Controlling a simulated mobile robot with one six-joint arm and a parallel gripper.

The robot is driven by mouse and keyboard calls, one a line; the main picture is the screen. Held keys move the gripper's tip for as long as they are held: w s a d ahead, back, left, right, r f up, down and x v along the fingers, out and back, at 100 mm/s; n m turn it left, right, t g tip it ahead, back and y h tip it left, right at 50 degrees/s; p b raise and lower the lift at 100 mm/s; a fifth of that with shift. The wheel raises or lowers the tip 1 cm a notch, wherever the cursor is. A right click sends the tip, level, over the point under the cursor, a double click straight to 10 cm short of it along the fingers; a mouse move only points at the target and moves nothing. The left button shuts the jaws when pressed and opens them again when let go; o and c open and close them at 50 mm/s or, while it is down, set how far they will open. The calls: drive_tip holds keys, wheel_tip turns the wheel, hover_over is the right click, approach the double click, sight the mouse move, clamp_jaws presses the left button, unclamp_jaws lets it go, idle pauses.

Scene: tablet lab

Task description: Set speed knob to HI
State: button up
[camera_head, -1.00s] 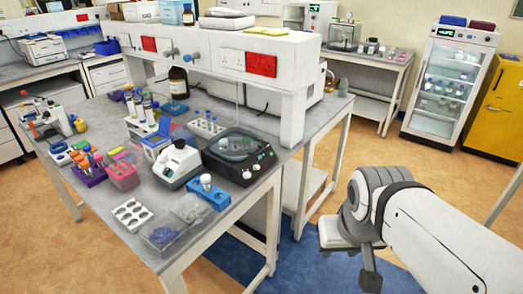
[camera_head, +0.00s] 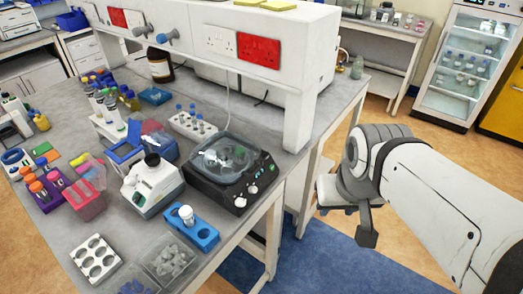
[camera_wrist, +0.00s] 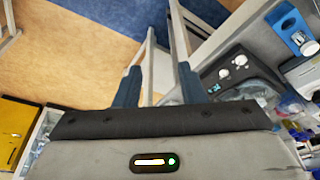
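A black benchtop device (camera_head: 232,170) with a clear domed lid stands at the bench's right front corner. Its front panel carries two pale round knobs (camera_head: 253,190); the labels are too small to read, so I cannot tell which is the speed knob or where it points. The panel with its knobs (camera_wrist: 240,60) also shows at the right of the wrist view. My gripper (camera_wrist: 159,84) is open and empty, its two fingers apart over the floor. In the head view my gripper (camera_head: 352,212) hangs to the right of the device, clear of the bench.
A blue tube holder (camera_head: 192,228) stands just in front of the device, with a white-and-grey instrument (camera_head: 152,184) to its left. A tube rack (camera_head: 193,125) is behind. A white socket housing (camera_head: 225,40) rises over the bench. The floor on the right is free.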

drive_tip(key=shift+s+a+r, duration=0.1)
drive_tip(key=shift+s+a, duration=0.05)
drive_tip(key=shift+o, duration=0.6)
drive_tip(key=shift+a, duration=0.1)
drive_tip(key=n+t+y+b, duration=0.2)
drive_tip(key=n+y+b, duration=0.85)
drive_tip(key=b, duration=2.95)
approach(255, 190)
drive_tip(key=a+n+h, duration=0.2)
drive_tip(key=n+h, duration=0.1)
drive_tip(key=b+x, duration=0.1)
drive_tip(key=x, duration=0.3)
drive_tip(key=b+x, duration=0.1)
drive_tip(key=x, duration=0.2)
drive_tip(key=shift+w+a+r+b, duration=0.3)
drive_tip(key=shift+r, duration=0.05)
drive_tip(key=shift+m, duration=0.25)
drive_tip(key=shift+c, duration=0.3)
clamp_jaws()
